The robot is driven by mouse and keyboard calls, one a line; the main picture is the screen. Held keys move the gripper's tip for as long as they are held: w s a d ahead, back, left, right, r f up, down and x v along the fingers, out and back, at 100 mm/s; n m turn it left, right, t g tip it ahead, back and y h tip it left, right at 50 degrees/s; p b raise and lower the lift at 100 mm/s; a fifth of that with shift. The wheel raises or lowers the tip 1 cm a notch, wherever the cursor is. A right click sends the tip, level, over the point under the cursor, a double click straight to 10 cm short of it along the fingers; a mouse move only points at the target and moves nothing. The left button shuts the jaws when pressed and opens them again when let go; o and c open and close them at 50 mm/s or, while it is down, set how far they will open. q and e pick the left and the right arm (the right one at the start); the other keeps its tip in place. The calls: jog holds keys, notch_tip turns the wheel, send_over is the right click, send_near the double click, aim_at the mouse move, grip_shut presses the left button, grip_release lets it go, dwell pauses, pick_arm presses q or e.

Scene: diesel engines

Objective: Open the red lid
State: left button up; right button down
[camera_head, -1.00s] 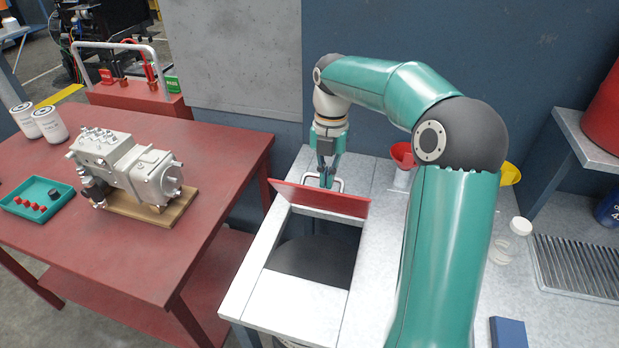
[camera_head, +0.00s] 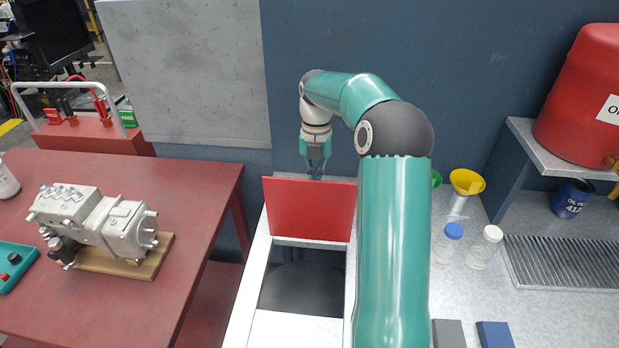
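The red lid (camera_head: 310,210) stands about upright at the far edge of a square opening in the pale metal bench (camera_head: 256,262). The opening below it shows a dark interior (camera_head: 300,288). My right gripper (camera_head: 316,174) is just behind the lid's top edge, pointing down. Its fingertips are partly hidden by the lid, so I cannot tell whether they hold the handle, which is out of sight. My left gripper is not in view.
A red table (camera_head: 205,190) at left holds a grey pump (camera_head: 95,222) on a wooden base. At right are bottles (camera_head: 448,245), a yellow funnel (camera_head: 466,182), a drain grate (camera_head: 565,262) and a shelf with a red drum (camera_head: 585,95). A blue wall (camera_head: 460,80) stands behind.

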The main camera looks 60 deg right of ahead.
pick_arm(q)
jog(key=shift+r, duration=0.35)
pick_arm(e)
jog(key=shift+w+d, duration=0.1)
jog(key=shift+d, duration=0.3)
jog(key=shift+w+d+r+p, duration=0.15)
jog(key=shift+d+r+p, duration=0.1)
jog(key=shift+p, duration=0.2)
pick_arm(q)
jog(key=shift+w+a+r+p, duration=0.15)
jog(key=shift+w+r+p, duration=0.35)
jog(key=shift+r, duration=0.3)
pick_arm(e)
jog(key=w+d+r, duration=0.3)
jog(key=d+r, duration=0.2)
jog(key=d, duration=0.2)
